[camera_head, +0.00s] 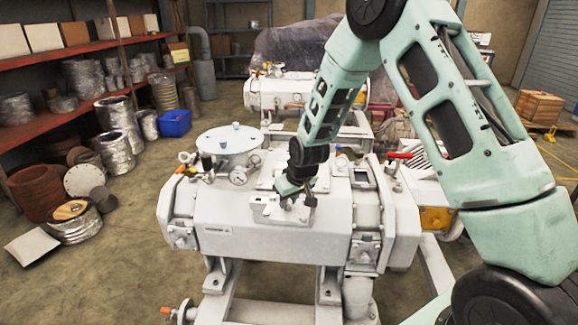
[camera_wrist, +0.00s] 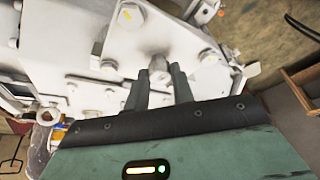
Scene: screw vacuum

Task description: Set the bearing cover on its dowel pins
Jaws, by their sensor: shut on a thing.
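My gripper (camera_head: 292,192) reaches down to the top of the white vacuum pump housing (camera_head: 275,238), near its middle. In the wrist view my gripper's two dark fingers (camera_wrist: 162,85) are shut on a short grey knob (camera_wrist: 158,66). The knob stands on a pale metal plate with hex bolts (camera_wrist: 178,38), which seems to be the bearing cover. In the head view a pale block (camera_head: 264,206) sits just left of my fingertips, at the housing's front upper edge. I cannot make out the dowel pins, nor whether the cover touches its seat.
A round white flanged lid (camera_head: 228,138) stands on the pump at the back left. A red-handled valve (camera_head: 400,156) is at the right. A second pump (camera_head: 285,92) stands behind. Loaded shelves (camera_head: 95,50) line the left wall.

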